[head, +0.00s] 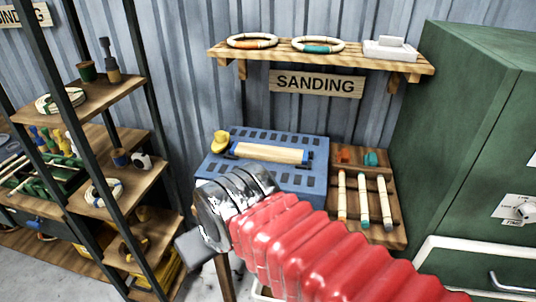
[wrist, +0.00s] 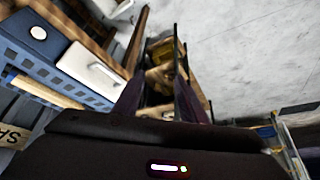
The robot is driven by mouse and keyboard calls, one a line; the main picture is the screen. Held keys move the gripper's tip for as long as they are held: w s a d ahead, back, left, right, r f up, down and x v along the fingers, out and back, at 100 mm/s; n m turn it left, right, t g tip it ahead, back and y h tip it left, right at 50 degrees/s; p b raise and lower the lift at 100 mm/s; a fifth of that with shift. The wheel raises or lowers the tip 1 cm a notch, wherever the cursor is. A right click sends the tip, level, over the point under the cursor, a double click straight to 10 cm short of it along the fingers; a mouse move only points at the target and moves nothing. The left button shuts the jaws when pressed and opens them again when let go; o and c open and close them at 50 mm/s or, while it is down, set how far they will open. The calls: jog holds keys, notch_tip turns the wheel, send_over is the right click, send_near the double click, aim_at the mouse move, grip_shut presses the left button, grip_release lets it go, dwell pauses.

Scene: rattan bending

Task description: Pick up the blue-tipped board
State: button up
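Three pale sticks lie side by side on a brown wooden rack (head: 400,233), right of the blue bench in the head view. The middle stick, the blue-tipped board (head: 364,202), has a teal-blue lower tip. The left one (head: 342,195) has an orange tip, and the right one (head: 385,203) looks pale-tipped. My gripper (wrist: 158,60) shows two dark fingers apart in the wrist view, with nothing held between them. In the head view my red-sleeved arm crosses in front, its end left of the rack and away from the sticks. The gripper fingers are not clear there.
A blue perforated bench (head: 305,180) holds a pale roller (head: 268,152) and a yellow knob (head: 220,141). A shelving unit (head: 110,87) stands left, a green cabinet (head: 450,120) right. A wall shelf (head: 330,58) hangs above a SANDING sign (head: 316,83).

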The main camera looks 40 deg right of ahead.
jog(key=shift+o, duration=1.4)
jog(key=shift+w+d+r+m, duration=0.2)
jog(key=shift+w+m, duration=0.1)
jog(key=shift+m, duration=0.1)
jog(key=o, duration=0.5)
jog(key=w+d+m+y, duration=0.1)
jog(key=w+d+m, duration=0.1)
jog(key=m, duration=0.1)
jog(key=w+d+r+m+g+y, duration=0.1)
jog(key=w+d+m, duration=0.1)
jog(key=w+m, duration=0.1)
jog(key=w+d+m+g, duration=0.1)
jog(key=w+d+m, duration=0.2)
jog(key=shift+w+r+y, duration=0.15)
jog(key=shift+r+y, duration=0.05)
jog(key=shift+y, duration=0.2)
jog(key=shift+c, duration=0.2)
jog(key=m+t+y, duration=0.6)
jog(key=m+t, duration=0.1)
jog(key=m, duration=1.2)
send_near(291, 153)
jog(key=shift+w+a+r, duration=0.2)
jog(key=shift+r, duration=0.3)
jog(key=shift+w+a+r, duration=0.2)
jog(key=shift+a+r, duration=0.05)
jog(key=shift+r, duration=0.25)
jog(key=shift+h, duration=0.3)
jog(key=shift+x, duration=4.35)
jog(key=shift+a, duration=0.1)
